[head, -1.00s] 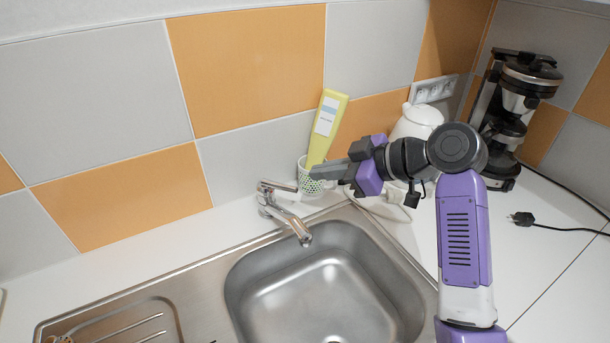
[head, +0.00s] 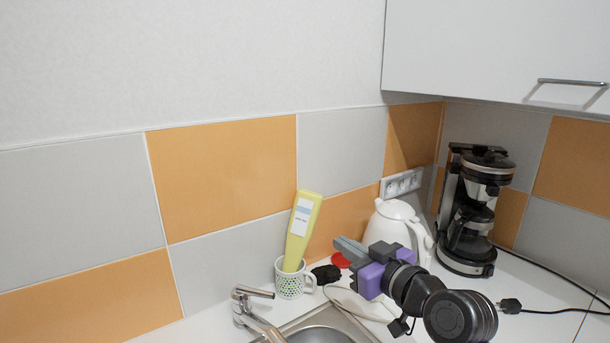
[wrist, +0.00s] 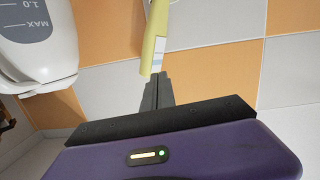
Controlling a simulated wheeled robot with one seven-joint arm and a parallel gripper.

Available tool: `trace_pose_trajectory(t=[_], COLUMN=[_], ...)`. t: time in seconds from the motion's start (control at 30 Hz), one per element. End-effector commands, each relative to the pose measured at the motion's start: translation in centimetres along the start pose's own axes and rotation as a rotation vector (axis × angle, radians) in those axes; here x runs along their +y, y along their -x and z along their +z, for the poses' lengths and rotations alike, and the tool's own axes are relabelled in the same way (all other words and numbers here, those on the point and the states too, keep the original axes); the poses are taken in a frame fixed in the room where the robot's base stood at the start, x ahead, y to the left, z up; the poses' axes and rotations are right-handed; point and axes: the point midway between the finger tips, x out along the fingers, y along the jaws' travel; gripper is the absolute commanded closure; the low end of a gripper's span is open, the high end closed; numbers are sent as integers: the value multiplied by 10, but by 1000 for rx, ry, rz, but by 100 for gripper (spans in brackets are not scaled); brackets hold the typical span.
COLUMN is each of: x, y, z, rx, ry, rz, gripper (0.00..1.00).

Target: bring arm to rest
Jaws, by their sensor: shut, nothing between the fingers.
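My gripper (head: 349,249) is shut and empty, held up in front of the white kettle at the counter's back corner. Its closed grey fingers point up and left in the head view. In the wrist view the closed fingers of my gripper (wrist: 155,92) stand in front of the tiled wall. The yellow bottle (head: 302,230) stands tilted in a patterned cup (head: 289,283) left of the fingers. The bottle also shows in the wrist view (wrist: 154,40), just beyond the fingertips.
A white kettle (head: 390,225) is close behind my gripper. A coffee maker (head: 470,215) stands at the right, its plug (head: 510,306) on the counter. The sink (head: 330,327) and tap (head: 250,310) are in front. A wall cabinet (head: 500,50) hangs upper right.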

Motion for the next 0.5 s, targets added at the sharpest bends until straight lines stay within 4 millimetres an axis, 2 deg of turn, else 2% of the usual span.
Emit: trace_pose_trajectory(t=[0.03,0.23,0.5], x=[2,10,-3], y=[10,62,152], z=[17,69,126], rx=[14,96,175], ry=[-30,-121,-174], rz=[46,228,400], gripper=[100,100,100])
